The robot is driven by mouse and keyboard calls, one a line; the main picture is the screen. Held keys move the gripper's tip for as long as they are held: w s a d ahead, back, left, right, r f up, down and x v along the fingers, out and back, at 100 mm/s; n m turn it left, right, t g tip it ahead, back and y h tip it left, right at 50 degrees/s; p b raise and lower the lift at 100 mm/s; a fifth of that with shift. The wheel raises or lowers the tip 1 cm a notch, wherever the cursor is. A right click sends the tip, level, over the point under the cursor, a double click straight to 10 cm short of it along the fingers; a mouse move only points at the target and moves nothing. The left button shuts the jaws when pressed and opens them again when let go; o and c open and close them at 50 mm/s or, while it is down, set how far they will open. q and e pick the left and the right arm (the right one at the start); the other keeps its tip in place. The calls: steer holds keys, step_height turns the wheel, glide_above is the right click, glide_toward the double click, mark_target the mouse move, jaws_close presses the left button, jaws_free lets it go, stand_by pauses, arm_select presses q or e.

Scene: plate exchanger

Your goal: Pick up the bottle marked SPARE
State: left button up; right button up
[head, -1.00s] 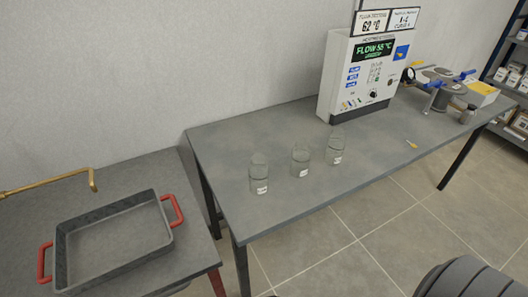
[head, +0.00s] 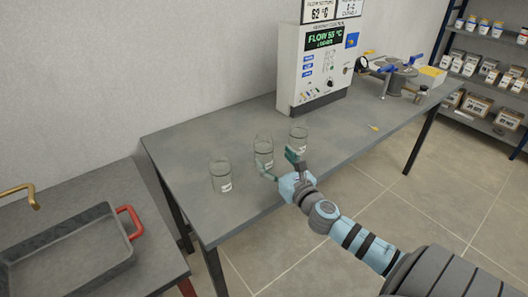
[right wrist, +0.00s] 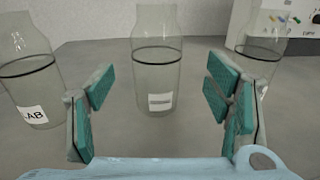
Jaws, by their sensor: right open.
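Three clear glass bottles stand upright in a row on the grey table: a left one (head: 220,176), a middle one (head: 263,153) and a right one (head: 298,137). In the right wrist view the left bottle (right wrist: 27,85) has a label with the letters "LAB" showing. The middle bottle (right wrist: 157,75) has a white label too blurred to read. The right bottle (right wrist: 262,55) is partly behind a finger. No SPARE marking is readable. My right gripper (head: 280,167) is open and empty, its fingers (right wrist: 160,108) either side of the middle bottle's line. My left gripper is out of view.
A control box (head: 318,65) stands at the table's back, with a clamp-like device (head: 398,75) to its right. A black tray (head: 75,245) with red handles sits on the lower left table, near a brass tap (head: 20,195). Free table lies right of the bottles.

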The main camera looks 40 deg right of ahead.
mark_target(268, 153)
steer(key=w, duration=0.3)
steer(key=w+p, duration=0.1)
steer(key=w, duration=0.1)
steer(key=shift+w+d+r, duration=0.2)
steer(key=shift+d+r, duration=0.1)
steer(key=shift+r, duration=0.05)
steer(key=shift+w+f, duration=0.15)
steer(key=shift+w, duration=0.2)
steer(key=shift+s, duration=0.1)
steer(key=c, duration=1.2)
